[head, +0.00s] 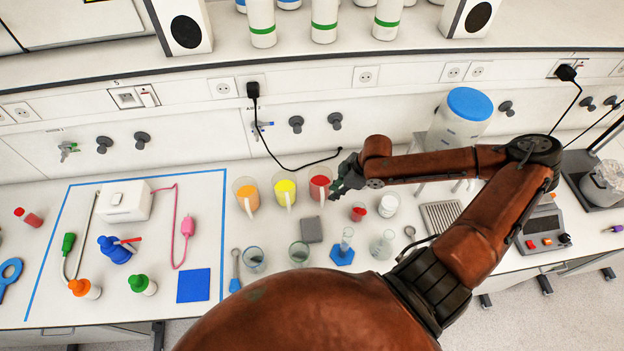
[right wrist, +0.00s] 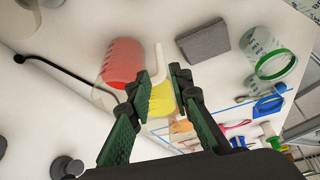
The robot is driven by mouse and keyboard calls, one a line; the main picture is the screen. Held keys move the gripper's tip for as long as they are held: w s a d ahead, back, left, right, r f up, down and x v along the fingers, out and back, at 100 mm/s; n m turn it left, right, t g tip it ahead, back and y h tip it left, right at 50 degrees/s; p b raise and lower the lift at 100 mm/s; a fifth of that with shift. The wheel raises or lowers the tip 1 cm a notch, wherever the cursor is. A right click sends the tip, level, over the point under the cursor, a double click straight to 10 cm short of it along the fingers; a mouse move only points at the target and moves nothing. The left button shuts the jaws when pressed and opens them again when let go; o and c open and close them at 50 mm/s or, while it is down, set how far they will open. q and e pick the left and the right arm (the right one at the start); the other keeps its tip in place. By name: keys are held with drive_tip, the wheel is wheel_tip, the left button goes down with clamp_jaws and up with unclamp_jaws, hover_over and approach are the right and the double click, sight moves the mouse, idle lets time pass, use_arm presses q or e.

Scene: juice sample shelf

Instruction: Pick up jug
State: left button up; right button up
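Three clear jugs stand in a row by the wall: one with orange liquid (head: 247,196), one with yellow (head: 284,193) and one with red (head: 319,186). My right gripper (head: 341,185) is just right of the red jug in the head view. In the right wrist view the open, empty fingers (right wrist: 160,82) point toward the jugs. The red jug (right wrist: 122,62) is beyond the left finger, and the yellow jug (right wrist: 161,98) shows between the fingers. Whether a finger touches the red jug cannot be told. My left gripper is not in view.
A grey pad (head: 312,229) lies in front of the jugs, with glass beakers (head: 299,253) and a blue-based cylinder (head: 343,249) nearer. A small red-filled container (head: 358,212) stands below my right forearm. A black cable (head: 285,163) runs behind the jugs.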

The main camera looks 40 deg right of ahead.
sight(322, 203)
drive_tip(key=x, duration=0.7)
drive_tip(key=shift+s+a+f+p, duration=0.1)
drive_tip(key=shift+s+p, duration=0.1)
drive_tip(key=shift+p, duration=0.2)
drive_tip(key=x, duration=0.3)
drive_tip(key=shift+w+f+p, duration=0.3)
drive_tip(key=shift+w+f, duration=0.05)
drive_tip(key=shift+f, duration=0.15)
drive_tip(key=shift+s, duration=0.15)
drive_tip(key=shift+c, duration=0.3)
clamp_jaws()
